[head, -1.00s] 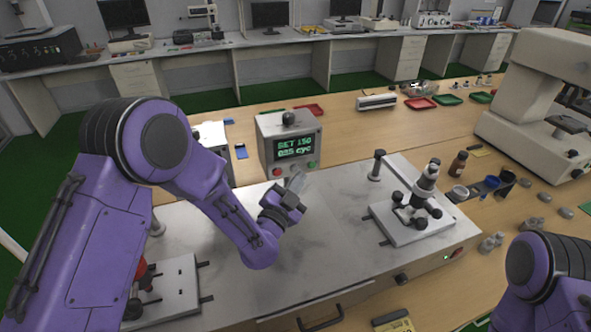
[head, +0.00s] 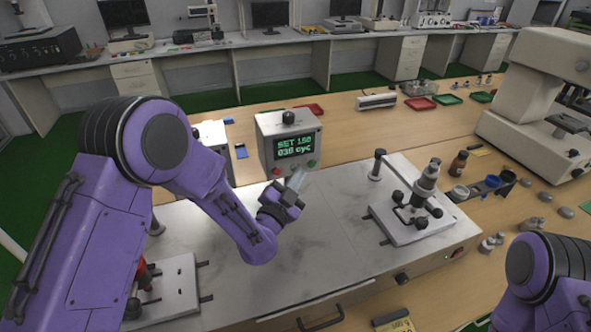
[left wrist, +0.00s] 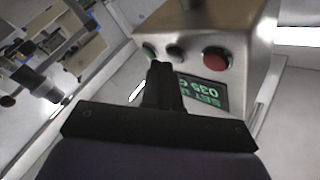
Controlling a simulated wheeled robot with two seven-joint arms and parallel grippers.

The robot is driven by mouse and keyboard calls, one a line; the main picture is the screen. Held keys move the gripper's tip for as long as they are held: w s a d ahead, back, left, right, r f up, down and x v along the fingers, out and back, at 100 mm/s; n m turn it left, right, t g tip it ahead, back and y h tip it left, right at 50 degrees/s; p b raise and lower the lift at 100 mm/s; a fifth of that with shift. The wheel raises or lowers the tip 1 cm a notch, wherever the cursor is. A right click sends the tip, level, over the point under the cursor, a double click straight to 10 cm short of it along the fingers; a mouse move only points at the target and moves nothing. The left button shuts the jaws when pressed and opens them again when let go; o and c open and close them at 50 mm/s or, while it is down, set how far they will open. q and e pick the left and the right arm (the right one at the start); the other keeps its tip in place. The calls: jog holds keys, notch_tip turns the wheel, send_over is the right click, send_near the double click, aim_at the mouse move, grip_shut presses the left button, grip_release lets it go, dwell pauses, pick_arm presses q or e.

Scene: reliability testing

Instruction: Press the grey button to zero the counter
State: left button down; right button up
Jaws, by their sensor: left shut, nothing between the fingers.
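The counter box (head: 270,146) stands at the back of the white bench, with a lit green display (head: 295,146). In the left wrist view the box (left wrist: 248,48) carries a red button (left wrist: 216,58), a dark grey button (left wrist: 175,53) in the middle and a green button (left wrist: 149,50). The display (left wrist: 205,92) appears upside down there and reads about 035. My left gripper (head: 297,178) is shut and empty, pointing at the button row. In the left wrist view its fingertips (left wrist: 160,66) appear just short of the grey button; contact cannot be told.
A test fixture (head: 410,218) stands on the bench (head: 320,240) to the right, with a black-capped post (head: 376,165) near it. Another fixture plate (head: 175,285) is at lower left. The bench top between them is clear. My right arm shows at lower right.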

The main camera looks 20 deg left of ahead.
pick_arm(q)
jog(key=shift+w+a, duration=0.2)
jog(key=shift+w, duration=0.1)
dwell(0.8)
jog(key=shift+s+d+b, duration=0.3)
jog(key=shift+s+d, duration=0.15)
jog(key=shift+s, duration=0.25)
jog(key=shift+s+d+b, duration=0.2)
jog(key=shift+s+d, duration=0.5)
jog(key=shift+s, duration=0.35)
jog(key=shift+s+d+b, duration=0.15)
jog(key=shift+s+d, duration=0.55)
jog(key=shift+s, duration=0.3)
